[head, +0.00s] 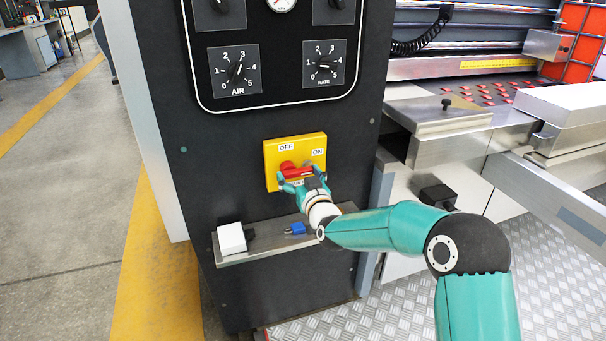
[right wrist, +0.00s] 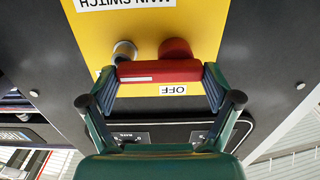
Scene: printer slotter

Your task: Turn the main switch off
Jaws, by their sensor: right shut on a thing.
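The main switch is a yellow plate (head: 272,180) on the dark panel, with an OFF label (head: 286,147) at upper left and an ON label (head: 318,153) at upper right. Its red handle (head: 297,173) lies roughly level across the plate. My right gripper (head: 300,178) is shut on the red handle, one finger at each end. In the right wrist view, seen upside down, the handle (right wrist: 160,70) sits between both fingers, beside a round red part (right wrist: 177,48) and a grey one (right wrist: 125,50). The ON label is hidden there. My left gripper is not in view.
Above the plate are the AIR knob (head: 237,70) and the RATE knob (head: 323,63). Below is a metal ledge (head: 270,251) with a white block (head: 231,238) and a blue piece (head: 296,228). Metal machinery (head: 440,120) stands at the right. Open floor (head: 60,230) lies at the left.

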